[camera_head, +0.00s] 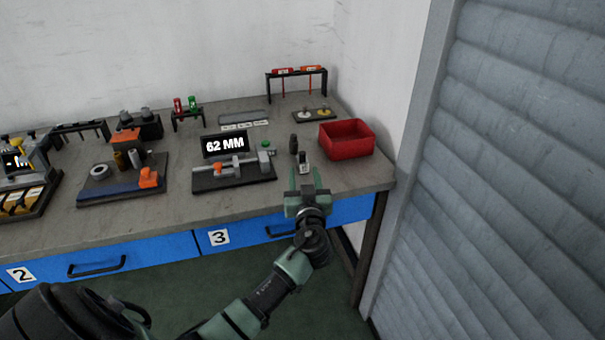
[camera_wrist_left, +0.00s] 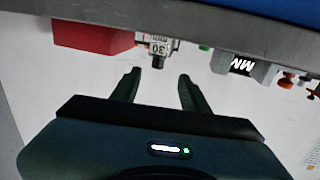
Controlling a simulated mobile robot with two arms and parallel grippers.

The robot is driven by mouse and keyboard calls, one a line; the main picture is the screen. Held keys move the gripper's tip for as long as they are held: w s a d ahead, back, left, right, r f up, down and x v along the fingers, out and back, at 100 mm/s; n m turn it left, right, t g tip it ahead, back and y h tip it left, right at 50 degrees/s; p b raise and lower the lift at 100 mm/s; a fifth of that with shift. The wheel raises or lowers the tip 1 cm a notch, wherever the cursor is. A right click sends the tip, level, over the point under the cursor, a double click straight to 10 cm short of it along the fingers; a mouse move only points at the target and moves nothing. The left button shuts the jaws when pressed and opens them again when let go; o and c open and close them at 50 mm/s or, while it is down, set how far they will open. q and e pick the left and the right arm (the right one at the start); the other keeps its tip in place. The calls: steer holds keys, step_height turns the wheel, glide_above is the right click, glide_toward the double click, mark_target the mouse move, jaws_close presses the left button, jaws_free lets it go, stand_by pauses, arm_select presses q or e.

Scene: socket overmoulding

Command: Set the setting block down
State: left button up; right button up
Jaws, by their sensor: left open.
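A small pale block with a dark knob stands on the bench just beyond my left gripper, and I take it for the setting block (camera_head: 304,159). In the left wrist view, which is upside down, the block (camera_wrist_left: 159,46) carries a label that seems to read 30. My left gripper (camera_head: 304,177) is open near the bench's front edge, its fingers pointing toward the block. In the wrist view the gap between the fingertips (camera_wrist_left: 157,77) is empty, and the block is apart from them. My right gripper is not in view.
A red bin (camera_head: 346,140) stands right of the block, and a dark upright piece (camera_head: 293,144) just behind it. Bare bench top (camera_head: 345,175) lies at the front right.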

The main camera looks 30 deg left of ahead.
mark_target(303, 155)
arm_select(q)
steer(key=x, duration=0.1)
steer(key=p+x, duration=0.1)
steer(key=x, duration=0.2)
steer(key=shift+r, duration=0.35)
steer(key=shift+w+a+r+p, duration=0.3)
steer(key=shift+w+p, duration=0.15)
steer(key=shift+w, duration=0.1)
steer(key=shift+w+a+f, duration=0.35)
steer(key=shift+w+a, duration=0.25)
steer(key=shift+w, duration=0.2)
steer(key=shift+s, duration=0.1)
steer(key=c, duration=0.9)
jaws_close()
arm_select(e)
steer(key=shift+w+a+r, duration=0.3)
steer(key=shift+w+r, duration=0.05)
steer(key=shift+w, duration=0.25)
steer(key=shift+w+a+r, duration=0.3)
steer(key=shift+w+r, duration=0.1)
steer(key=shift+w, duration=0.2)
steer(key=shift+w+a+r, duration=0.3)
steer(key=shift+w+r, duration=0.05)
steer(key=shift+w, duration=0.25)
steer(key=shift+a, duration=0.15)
